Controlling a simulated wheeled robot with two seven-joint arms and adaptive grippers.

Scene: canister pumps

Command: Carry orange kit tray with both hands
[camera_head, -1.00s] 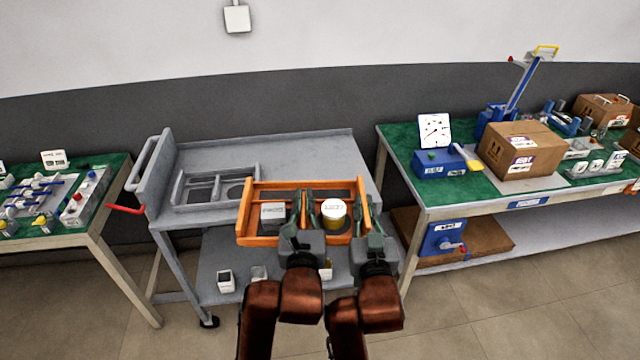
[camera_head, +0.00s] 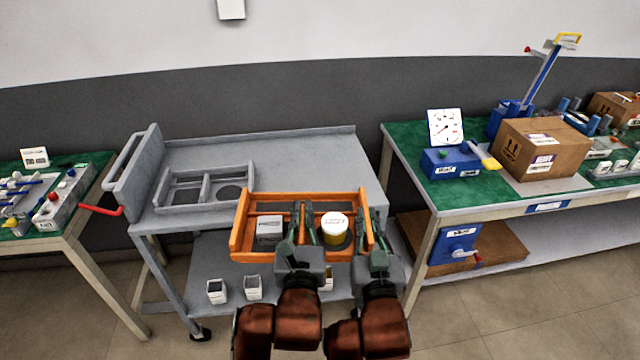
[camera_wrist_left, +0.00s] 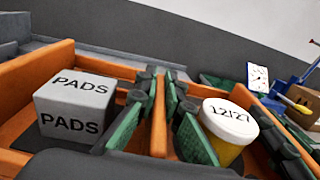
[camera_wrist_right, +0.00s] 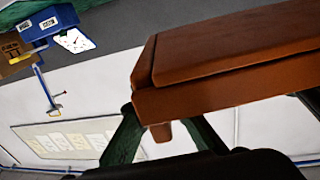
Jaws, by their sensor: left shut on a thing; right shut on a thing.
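The orange kit tray (camera_head: 239,226) is held up in front of the grey cart, roughly level. It carries a grey-white PADS box (camera_head: 269,226) in its left part and a yellow jar with a white lid (camera_head: 335,228) to the right. My left gripper (camera_head: 305,232) is shut on the tray's orange inner divider, between box and jar; the left wrist view shows the divider (camera_wrist_left: 159,122) between its fingers. My right gripper (camera_head: 371,232) is shut on the tray's right wall. The right wrist view shows the orange wall (camera_wrist_right: 235,75) close up; its fingertips are partly hidden.
The grey cart (camera_head: 300,155) has a grey divided tray (camera_head: 205,188) on its top left and clear room beside it. White cups (camera_head: 216,291) stand on its lower shelf. A green-topped bench (camera_head: 410,155) with a cardboard box (camera_head: 540,150) is at right. Another bench (camera_head: 75,228) is at left.

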